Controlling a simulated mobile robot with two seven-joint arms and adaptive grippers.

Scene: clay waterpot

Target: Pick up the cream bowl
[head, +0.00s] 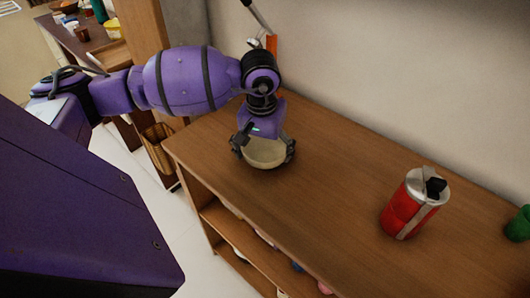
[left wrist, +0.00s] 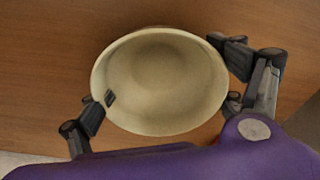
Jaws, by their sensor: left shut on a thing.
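The cream bowl (head: 265,155) is on or just above the wooden shelf top, near its left end; I cannot tell whether it touches the wood. My left gripper (head: 264,148) comes down over it from above, with a finger on each side. In the left wrist view the bowl (left wrist: 160,80) looks upright and empty. There the left gripper (left wrist: 165,110) is shut on it, one finger reaching over the left rim and the other at the right side. My right gripper is not in view.
A red canister (head: 408,207) stands to the right on the wooden shelf unit (head: 330,180), with a green item (head: 519,224) at the far right edge. The wall runs behind. A woven basket (head: 158,148) is on the left. The shelf top between bowl and canister is clear.

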